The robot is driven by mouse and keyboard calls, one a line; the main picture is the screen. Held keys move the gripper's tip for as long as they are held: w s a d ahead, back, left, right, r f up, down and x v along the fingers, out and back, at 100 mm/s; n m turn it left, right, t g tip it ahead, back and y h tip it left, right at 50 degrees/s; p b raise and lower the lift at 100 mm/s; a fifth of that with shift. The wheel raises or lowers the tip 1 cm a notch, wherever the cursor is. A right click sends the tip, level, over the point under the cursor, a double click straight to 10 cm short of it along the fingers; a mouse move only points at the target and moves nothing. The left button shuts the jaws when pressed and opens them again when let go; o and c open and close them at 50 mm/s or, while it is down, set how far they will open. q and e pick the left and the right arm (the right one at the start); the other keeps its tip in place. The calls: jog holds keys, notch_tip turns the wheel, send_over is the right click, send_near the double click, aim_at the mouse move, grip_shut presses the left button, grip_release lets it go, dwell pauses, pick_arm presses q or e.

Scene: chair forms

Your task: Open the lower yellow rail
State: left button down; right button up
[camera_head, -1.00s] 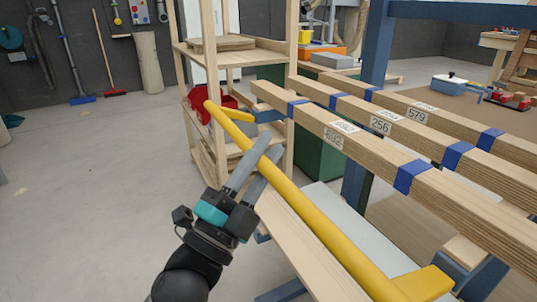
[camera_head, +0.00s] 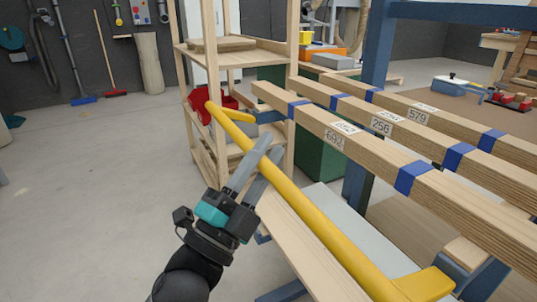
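The yellow rail (camera_head: 309,215) is a long bar running from the upper left to the lower right, in front of and below the wooden beams. Short yellow arms near its two ends (camera_head: 236,115) reach toward the frame behind. My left gripper (camera_head: 267,157) comes in from below, its two long grey fingers at the rail's left half. One finger lies over the rail's front and the other shows beside or under it. The fingers look near the rail, but I cannot tell whether they press on it. My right gripper is not in view.
Wooden beams (camera_head: 345,127) with blue bands and number labels lie behind the rail. A wooden shelf rack (camera_head: 232,55) with a red bin (camera_head: 199,103) stands at the back left. A pale plank (camera_head: 300,245) lies below the rail. The floor at left is clear.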

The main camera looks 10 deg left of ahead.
pick_arm(q)
jog(key=c, duration=0.7)
grip_release()
jog(key=shift+s+a+r, duration=0.4)
jog(key=shift+a+r, duration=0.1)
jog(key=shift+r, duration=0.15)
jog(key=shift+s+d+f+b, duration=0.1)
jog(key=shift+s+f+b, duration=0.25)
jog(key=shift+f+b, duration=0.4)
jog(key=shift+s+d+f+b, duration=0.1)
jog(key=shift+s+f+b, duration=0.3)
jog(key=shift+f, duration=0.5)
jog(key=s+f, duration=0.2)
jog(key=f, duration=0.2)
jog(key=s+f, duration=0.2)
jog(key=f, duration=0.2)
jog(key=s+d+f, duration=0.1)
jog(key=f, duration=0.4)
jog(key=shift+s+b, duration=0.3)
jog(key=shift+s, duration=0.1)
jog(key=shift+r, duration=0.1)
